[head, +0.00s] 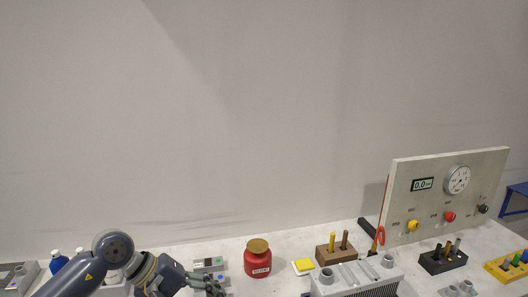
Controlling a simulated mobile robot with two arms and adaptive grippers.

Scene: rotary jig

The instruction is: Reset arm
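My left arm comes in at the lower left. Its gripper (212,285) is low over the table near the bottom edge of the head view, to the left of a red jar. The fingers are small and partly cut off, so I cannot tell whether they are open or shut. Nothing is clearly seen held in them. My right arm and gripper are not in view.
The red jar (258,262) has a brown lid. A wooden block (338,254) with pegs and a grey ribbed fixture (355,284) stand right of it. A panel (447,196) with a dial, black block (443,263) and yellow block (508,271) are at right.

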